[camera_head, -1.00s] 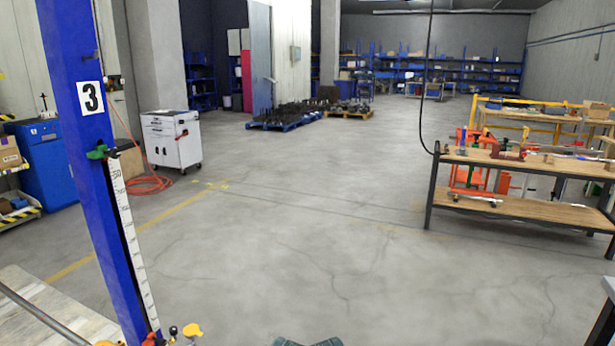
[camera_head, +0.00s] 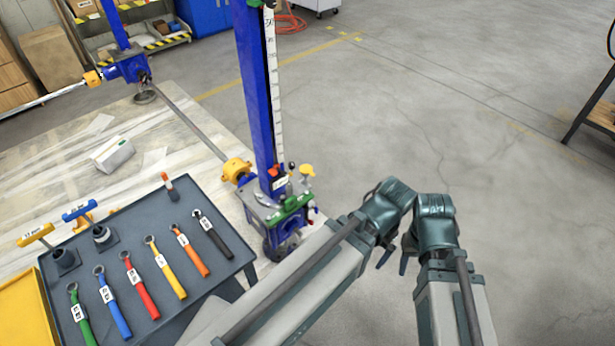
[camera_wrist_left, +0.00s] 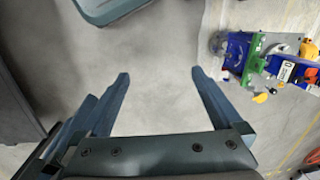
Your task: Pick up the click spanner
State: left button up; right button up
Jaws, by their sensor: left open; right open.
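Several labelled ring-ended spanners lie in a row on a dark tray table (camera_head: 95,255): green (camera_head: 82,318), blue (camera_head: 115,308), red (camera_head: 141,290), yellow (camera_head: 166,270), orange (camera_head: 190,253) and black (camera_head: 212,235). I cannot tell which tool is the click spanner. My left gripper (camera_wrist_left: 157,78) is open and empty over bare floor in the left wrist view. My right gripper (camera_head: 418,240) is open, close beside the left one, right of the tray.
A shaft (camera_head: 190,122) runs to another jack (camera_head: 128,68). A yellow bin (camera_head: 20,312) is at lower left.

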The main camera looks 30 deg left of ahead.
aim_at(106, 292)
jog(key=u, duration=0.45)
jog(key=j+u, duration=0.1)
jog(key=u, duration=0.85)
jog(key=j+u, duration=0.1)
jog(key=u, duration=0.8)
jog(key=j+u, duration=0.1)
jog(key=u, duration=0.35)
jog(key=k+l+u, duration=0.15)
